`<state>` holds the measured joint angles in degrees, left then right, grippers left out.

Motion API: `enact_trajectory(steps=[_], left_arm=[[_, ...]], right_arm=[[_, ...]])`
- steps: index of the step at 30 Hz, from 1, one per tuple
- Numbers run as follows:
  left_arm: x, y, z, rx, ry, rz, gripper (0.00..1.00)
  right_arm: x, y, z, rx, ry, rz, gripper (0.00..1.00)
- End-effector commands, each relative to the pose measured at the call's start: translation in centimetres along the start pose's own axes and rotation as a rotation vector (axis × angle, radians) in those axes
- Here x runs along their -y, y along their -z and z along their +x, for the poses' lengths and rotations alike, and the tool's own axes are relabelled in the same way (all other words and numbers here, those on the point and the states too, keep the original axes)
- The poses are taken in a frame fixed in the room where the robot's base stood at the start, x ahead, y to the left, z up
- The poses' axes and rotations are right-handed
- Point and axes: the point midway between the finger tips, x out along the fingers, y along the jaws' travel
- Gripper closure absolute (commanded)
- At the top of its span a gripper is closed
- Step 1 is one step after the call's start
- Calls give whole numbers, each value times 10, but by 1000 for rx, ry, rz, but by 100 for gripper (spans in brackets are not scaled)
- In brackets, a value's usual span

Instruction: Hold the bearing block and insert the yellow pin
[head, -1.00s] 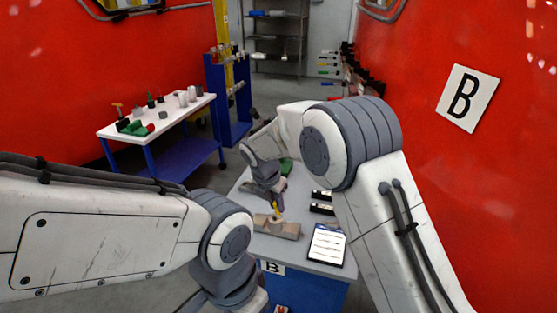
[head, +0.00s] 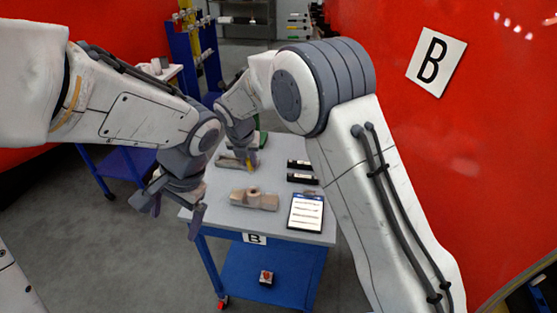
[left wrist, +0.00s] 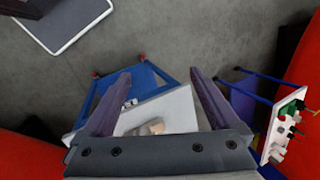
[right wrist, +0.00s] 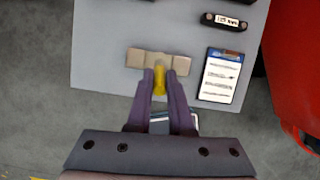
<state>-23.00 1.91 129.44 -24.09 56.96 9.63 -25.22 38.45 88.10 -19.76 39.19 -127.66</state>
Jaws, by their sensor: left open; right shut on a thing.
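The tan bearing block (head: 254,199) lies on the grey table top near its front edge, with a round boss in its middle. It also shows in the right wrist view (right wrist: 180,65) and small in the left wrist view (left wrist: 152,127). My right gripper (head: 247,162) is shut on the yellow pin (right wrist: 160,82) and holds it behind the block in the head view. In the right wrist view the pin's tip overlaps the block's lower edge; I cannot tell whether they touch. My left gripper (head: 175,212) is open and empty, left of the table's front corner.
The table's blue lower shelf (head: 268,275) holds a small object. A second white table (left wrist: 290,125) stands at the left. A red wall is close on the right.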

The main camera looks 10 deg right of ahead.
Motion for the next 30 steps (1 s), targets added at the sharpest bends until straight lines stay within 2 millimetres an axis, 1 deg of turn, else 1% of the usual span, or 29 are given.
enact_trajectory(steps=[1,5,8,13,17,21,23,24,25,27,29,30], left_arm=[[1,12,10,30,19,52,5],[5,40,34,95,69,192,5],[6,60,57,145,104,301,5],[4,91,102,234,156,492,5],[-1,111,142,301,188,639,5],[-10,128,187,371,217,803,5],[-19,139,200,401,230,891,5],[-30,152,200,419,238,964,5],[-40,162,195,428,240,1010,5],[-61,182,176,436,228,1099,5],[-78,198,161,422,206,1156,5],[-87,210,152,403,188,1185,5]], right_arm=[[0,0,0,1,-1,0,100],[-1,0,0,0,-1,0,100],[-1,0,0,0,-1,-1,100],[-1,0,0,0,-1,-1,100],[-2,0,0,0,-1,-1,100],[-2,0,0,0,-1,-1,100],[-2,0,0,0,-1,-1,100],[-2,0,0,0,-1,-1,100],[-2,0,-1,0,-1,-1,100],[-2,0,-1,0,-1,-1,100],[-2,0,0,0,-1,-1,100],[-2,0,0,0,-1,-1,100]])
